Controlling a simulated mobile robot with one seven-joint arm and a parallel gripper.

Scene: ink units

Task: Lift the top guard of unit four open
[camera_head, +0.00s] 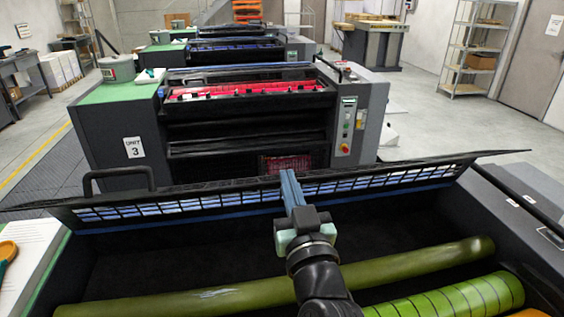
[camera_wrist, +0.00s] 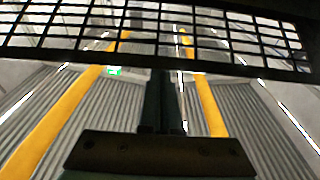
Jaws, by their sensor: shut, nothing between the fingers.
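The top guard (camera_head: 215,189) is a long black slatted grid spanning the near machine, tilted up above its open trough. The near machine's own unit number is not visible; the machine beyond it is labelled unit 3. My gripper (camera_head: 289,178) is shut and empty, its fingers pointing up against the middle of the guard; exact contact is hard to tell. In the wrist view the guard (camera_wrist: 150,48) crosses above my closed fingers (camera_wrist: 161,85), with the ceiling behind. Green rollers (camera_head: 200,300) lie exposed in the trough below.
Unit 3 (camera_head: 110,130) stands beyond the guard, with a control panel on its right end. A black bar handle (camera_head: 118,171) rises at the guard's left. A dark rail (camera_head: 515,195) runs along the right side. White paper (camera_head: 30,250) lies at the left edge.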

